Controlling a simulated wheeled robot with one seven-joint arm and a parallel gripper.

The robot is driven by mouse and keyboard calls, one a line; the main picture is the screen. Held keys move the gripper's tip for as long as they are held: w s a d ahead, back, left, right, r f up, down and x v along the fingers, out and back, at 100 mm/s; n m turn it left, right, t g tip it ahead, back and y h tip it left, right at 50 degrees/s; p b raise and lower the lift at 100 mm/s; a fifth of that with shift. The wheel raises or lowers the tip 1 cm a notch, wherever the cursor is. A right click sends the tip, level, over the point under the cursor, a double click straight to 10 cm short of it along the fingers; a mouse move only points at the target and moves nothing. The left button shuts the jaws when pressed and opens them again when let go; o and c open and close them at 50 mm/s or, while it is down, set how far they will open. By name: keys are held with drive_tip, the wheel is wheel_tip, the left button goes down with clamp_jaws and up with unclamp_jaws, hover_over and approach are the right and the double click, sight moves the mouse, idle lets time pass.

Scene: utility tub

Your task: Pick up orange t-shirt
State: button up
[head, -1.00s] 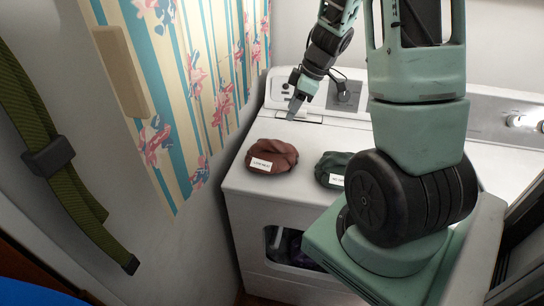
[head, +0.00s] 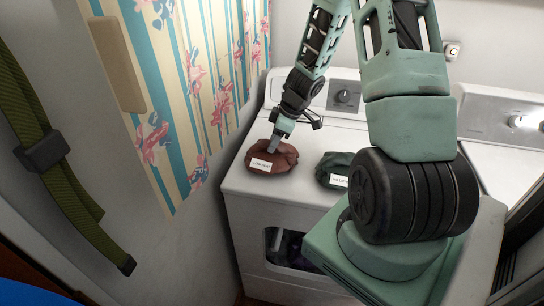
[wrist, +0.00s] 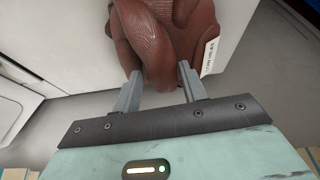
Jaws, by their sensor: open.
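The orange t-shirt is a crumpled reddish-brown cloth bundle (head: 287,157) with a white label, lying on top of the white machine near its left end. It fills the upper middle of the wrist view (wrist: 160,30), its label at the right. My gripper (head: 270,150) is at the bundle, its fingertips covering part of it in the head view. In the wrist view my gripper (wrist: 161,70) is open, with one finger on each side of a rounded fold. I cannot tell whether the fingers touch the cloth.
A dark green cloth bundle (head: 333,165) with a label lies to the right on the white machine (head: 240,183). The flowered wall (head: 190,90) stands close on the left. The machine's control panel (head: 345,97) rises behind. Clear top surface lies behind the bundles.

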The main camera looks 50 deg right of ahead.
drive_tip(key=shift+c, duration=0.3)
clamp_jaws()
drive_tip(key=shift+r, duration=0.15)
drive_tip(key=shift+s+d+r, duration=0.1)
drive_tip(key=shift+r, duration=0.1)
wheel_tip(320, 180, up, 11)
drive_tip(key=p, duration=0.2)
drive_tip(key=s+d+b, duration=0.1)
drive_tip(key=s+d, duration=0.4)
drive_tip(key=s, duration=0.3)
drive_tip(key=s+d+b, duration=0.2)
drive_tip(key=s+d, duration=0.3)
drive_tip(key=s, duration=0.4)
drive_tip(key=shift+f, duration=0.15)
